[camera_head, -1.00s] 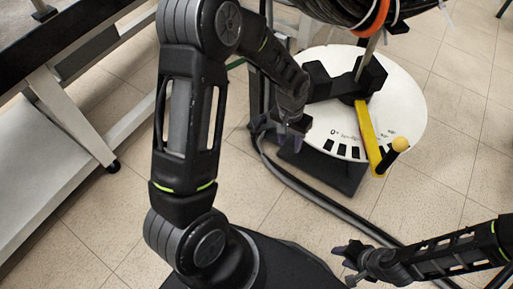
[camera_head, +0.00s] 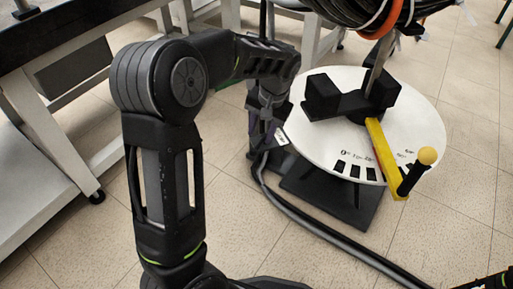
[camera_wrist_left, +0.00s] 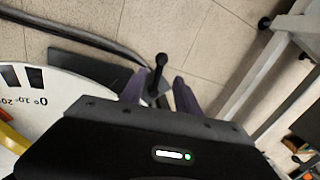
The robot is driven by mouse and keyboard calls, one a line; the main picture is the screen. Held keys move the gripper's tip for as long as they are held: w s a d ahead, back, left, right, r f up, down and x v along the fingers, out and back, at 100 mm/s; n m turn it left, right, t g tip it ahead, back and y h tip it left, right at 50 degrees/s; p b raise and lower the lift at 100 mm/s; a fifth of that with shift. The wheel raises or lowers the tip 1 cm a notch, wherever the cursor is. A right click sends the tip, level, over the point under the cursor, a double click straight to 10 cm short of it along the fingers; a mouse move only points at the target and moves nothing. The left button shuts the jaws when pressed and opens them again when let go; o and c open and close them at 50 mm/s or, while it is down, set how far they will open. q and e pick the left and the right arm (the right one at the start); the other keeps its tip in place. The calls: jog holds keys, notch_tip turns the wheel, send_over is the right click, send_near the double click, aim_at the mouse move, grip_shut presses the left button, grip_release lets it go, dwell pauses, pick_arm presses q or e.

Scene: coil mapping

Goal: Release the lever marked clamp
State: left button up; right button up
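In the left wrist view a small black lever (camera_wrist_left: 159,62) with a round knob stands between the two purple fingertips of my left gripper (camera_wrist_left: 160,88). The fingers are apart, with a gap on the right side; whether the left finger touches the lever I cannot tell. In the head view my left gripper (camera_head: 267,138) hangs at the left edge of the white dial disc. A small white tag (camera_head: 281,137) shows beside it, its text unreadable. The lever is hidden there behind the gripper. My right gripper is out of view.
The white dial disc (camera_head: 420,120) carries angle marks and a yellow arm (camera_head: 383,150) with a black, yellow-tipped handle (camera_head: 412,173). A cable coil (camera_head: 375,15) hangs above. A dark hose (camera_head: 320,232) crosses the floor. A bench (camera_head: 50,125) stands left.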

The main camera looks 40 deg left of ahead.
aim_at(256, 148)
pick_arm(q)
jog(key=f+b, duration=0.1)
jog(key=f, duration=0.1)
jog(key=a+f+b, duration=0.1)
jog(key=f, duration=0.2)
jog(key=f+b, duration=0.1)
jog(key=f, duration=0.1)
jog(key=shift+s+a+f, duration=0.15)
jog(key=shift+a+f, duration=0.05)
jog(key=shift+f, duration=0.05)
jog(key=shift+c, duration=0.5)
grip_shut()
dwell(0.6)
